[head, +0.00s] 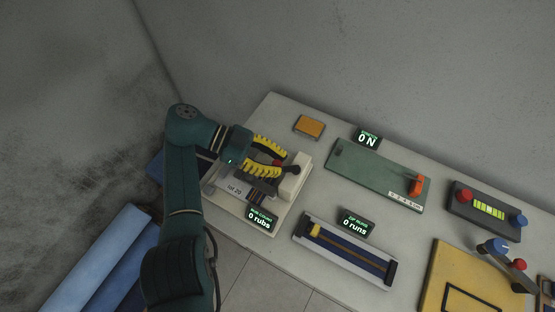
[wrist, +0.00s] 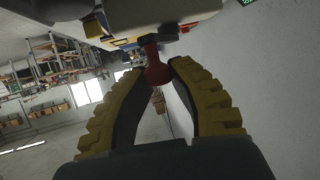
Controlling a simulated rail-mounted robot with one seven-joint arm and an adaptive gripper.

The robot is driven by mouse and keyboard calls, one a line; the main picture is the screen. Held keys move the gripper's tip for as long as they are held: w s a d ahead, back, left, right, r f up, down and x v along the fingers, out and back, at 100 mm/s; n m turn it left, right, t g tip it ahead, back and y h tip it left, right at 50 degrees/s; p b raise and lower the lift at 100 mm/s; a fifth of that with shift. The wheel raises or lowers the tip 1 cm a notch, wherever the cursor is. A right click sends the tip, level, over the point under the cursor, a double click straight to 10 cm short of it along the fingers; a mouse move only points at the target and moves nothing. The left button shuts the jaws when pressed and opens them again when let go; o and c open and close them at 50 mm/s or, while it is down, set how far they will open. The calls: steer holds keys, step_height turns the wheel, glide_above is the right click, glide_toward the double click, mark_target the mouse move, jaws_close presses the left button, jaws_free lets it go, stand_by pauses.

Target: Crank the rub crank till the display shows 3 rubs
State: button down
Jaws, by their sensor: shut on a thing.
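The rub tester is a cream base (head: 265,218) with a "lot 20" label, at the left end of the bench in the head view. Its rub display (head: 261,219) reads 0 rubs. My gripper (head: 281,165), with yellow-and-black fingers, is shut on the red knob of the rub crank at the tester's right side. The knob (wrist: 155,70) shows in the wrist view between the two fingertips. A dark crank arm (head: 290,170) shows beside the fingers in the head view. Part of the tester is hidden behind my gripper and wrist.
A slider device (head: 345,252) with a display (head: 356,222) reading 0 runs lies to the right. Behind it are a green plate (head: 375,172) with an orange block and a display (head: 367,139) reading 0 N. An orange pad (head: 309,126) lies at the back.

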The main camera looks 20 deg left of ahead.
steer(key=c, duration=1)
jaws_free()
steer(key=shift+s+f, duration=0.1)
steer(key=shift+f, duration=0.2)
steer(key=shift+o, duration=0.4)
steer(key=shift+r, duration=0.15)
steer(key=shift+b, duration=0.5)
